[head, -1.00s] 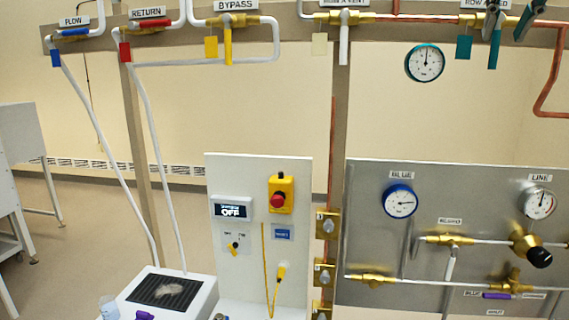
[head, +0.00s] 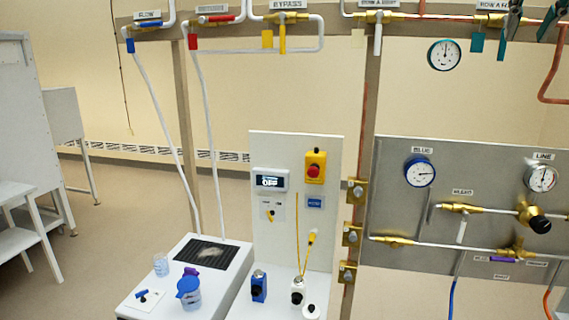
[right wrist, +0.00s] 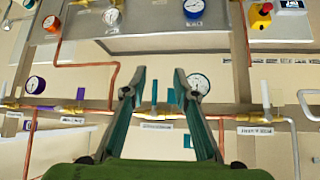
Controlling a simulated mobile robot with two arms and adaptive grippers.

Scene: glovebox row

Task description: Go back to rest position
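My right gripper (head: 531,22) shows at the top right of the head view, in front of the upper pipe rail. In the right wrist view, my right gripper (right wrist: 158,95) has its two teal fingers well apart. A teal valve handle (right wrist: 154,92) shows in the gap, with clear space on both sides, so nothing is held. That view is upside down. My left gripper is in neither view now.
The upper pipe rail has labelled valves, including a yellow-handled bypass valve (head: 282,36). Below are a grey gauge panel (head: 400,165), a white control panel (head: 272,225) and a white bench (head: 150,308) with small bottles and a blue-lidded jug (head: 188,295). Open floor (head: 105,235) lies left.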

